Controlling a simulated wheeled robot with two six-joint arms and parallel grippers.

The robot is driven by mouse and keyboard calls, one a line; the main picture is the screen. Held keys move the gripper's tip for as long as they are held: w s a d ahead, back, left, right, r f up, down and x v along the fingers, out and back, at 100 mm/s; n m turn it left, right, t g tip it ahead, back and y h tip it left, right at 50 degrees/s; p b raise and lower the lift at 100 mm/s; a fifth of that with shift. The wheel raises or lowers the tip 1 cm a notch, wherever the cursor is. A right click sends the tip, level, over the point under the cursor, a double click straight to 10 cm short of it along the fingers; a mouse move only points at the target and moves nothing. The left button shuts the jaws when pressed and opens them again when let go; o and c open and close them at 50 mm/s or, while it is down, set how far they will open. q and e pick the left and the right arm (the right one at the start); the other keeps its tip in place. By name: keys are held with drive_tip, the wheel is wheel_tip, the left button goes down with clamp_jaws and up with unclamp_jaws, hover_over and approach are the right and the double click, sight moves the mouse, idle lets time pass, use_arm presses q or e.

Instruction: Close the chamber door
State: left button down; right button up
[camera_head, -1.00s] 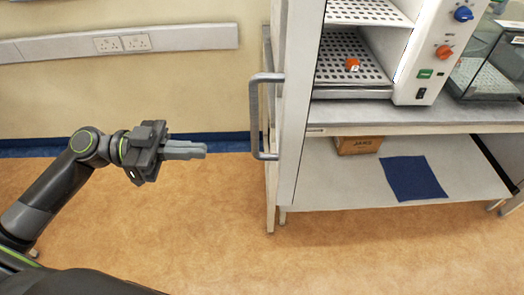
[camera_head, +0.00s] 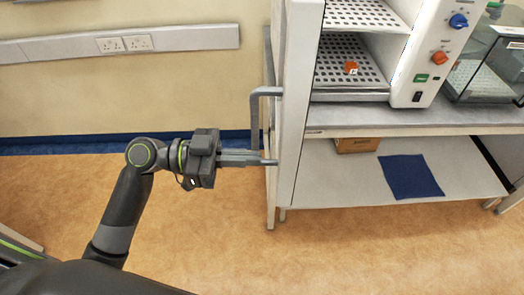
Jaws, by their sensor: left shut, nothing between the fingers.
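The chamber door (camera_head: 298,95) stands open, swung out toward me on the left side of the chamber, with a grey bar handle (camera_head: 254,118) on its left face. The chamber (camera_head: 403,75) is a white unit with perforated shelves and its inside is exposed. A small orange-capped item (camera_head: 351,68) sits on the lower shelf. My left gripper (camera_head: 255,159) is shut and empty, its fingers pointing right at the lower end of the handle. Whether they touch the handle or door I cannot tell. My right gripper is out of view.
The chamber stands on a grey bench (camera_head: 420,117). A glass tank (camera_head: 485,65) is to its right. A lower shelf holds a cardboard box (camera_head: 357,145) and a dark blue cloth (camera_head: 410,177). The floor in front of the bench is clear.

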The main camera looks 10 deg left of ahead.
use_arm(q)
drive_tip(key=shift+p+x, duration=0.7)
drive_tip(key=shift+x, duration=0.9)
